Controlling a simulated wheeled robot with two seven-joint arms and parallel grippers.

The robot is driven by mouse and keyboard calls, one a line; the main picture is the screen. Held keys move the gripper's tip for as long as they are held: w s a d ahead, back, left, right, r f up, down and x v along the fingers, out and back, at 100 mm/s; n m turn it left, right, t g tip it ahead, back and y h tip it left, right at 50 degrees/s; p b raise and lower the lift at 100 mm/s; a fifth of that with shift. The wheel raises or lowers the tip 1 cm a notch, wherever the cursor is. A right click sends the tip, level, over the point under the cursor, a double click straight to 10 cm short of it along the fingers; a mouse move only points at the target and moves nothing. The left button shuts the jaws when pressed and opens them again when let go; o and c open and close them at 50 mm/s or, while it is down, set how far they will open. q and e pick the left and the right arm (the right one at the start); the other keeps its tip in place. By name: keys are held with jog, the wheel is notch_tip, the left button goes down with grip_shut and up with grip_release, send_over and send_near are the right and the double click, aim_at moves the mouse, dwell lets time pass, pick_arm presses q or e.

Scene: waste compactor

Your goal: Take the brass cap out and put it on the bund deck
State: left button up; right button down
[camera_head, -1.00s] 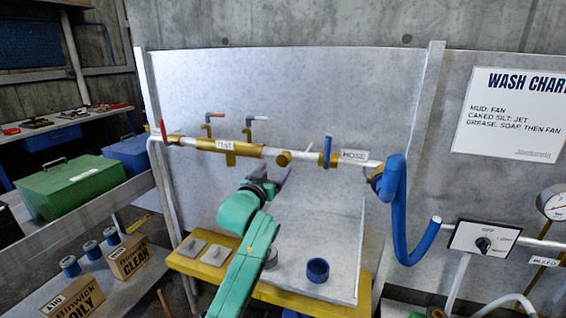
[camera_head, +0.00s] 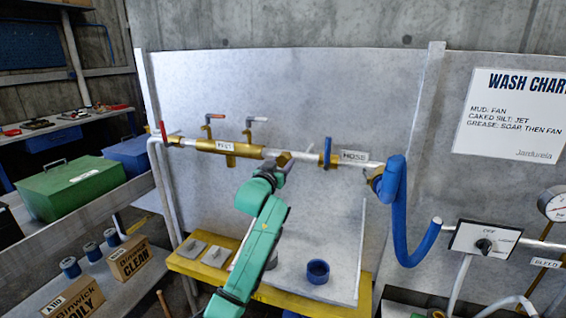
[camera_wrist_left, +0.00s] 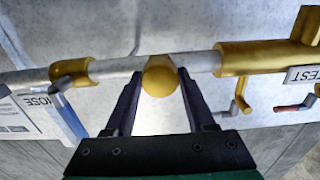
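The brass cap (camera_wrist_left: 160,77) is on the pale pipe, between the brass test section and the hose valve. It shows as a rounded brass end in the left wrist view. My left gripper (camera_wrist_left: 160,76) is open, with one dark fingertip on each side of the cap; I see narrow gaps beside it. In the head view the left gripper (camera_head: 281,160) reaches up to the pipe and mostly hides the cap. The yellow-edged deck (camera_head: 210,273), which looks like the bund deck, lies below. My right gripper is not in view.
A blue cup (camera_head: 317,271) and two grey plates (camera_head: 216,256) are on the deck. The brass test section (camera_head: 229,147), a blue-handled valve (camera_head: 327,153) and a blue hose (camera_head: 398,215) are along the pipe.

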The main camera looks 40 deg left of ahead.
pick_arm(q)
grip_shut()
jog(key=n+p, duration=0.1)
jog(key=n, duration=0.2)
jog(key=shift+r+p, duration=0.2)
jog(key=shift+p, duration=0.1)
jog(key=shift+n, duration=0.8)
jog(key=shift+f+n, duration=0.2)
jog(key=shift+n, duration=0.1)
jog(key=shift+r+n+p, duration=0.2)
jog(key=shift+n+p, duration=0.5)
jog(key=shift+p, duration=0.15)
jog(key=shift+n+p, duration=0.7)
jog(key=shift+n, duration=0.9)
jog(key=shift+f+n, duration=0.25)
jog(key=shift+n, duration=0.05)
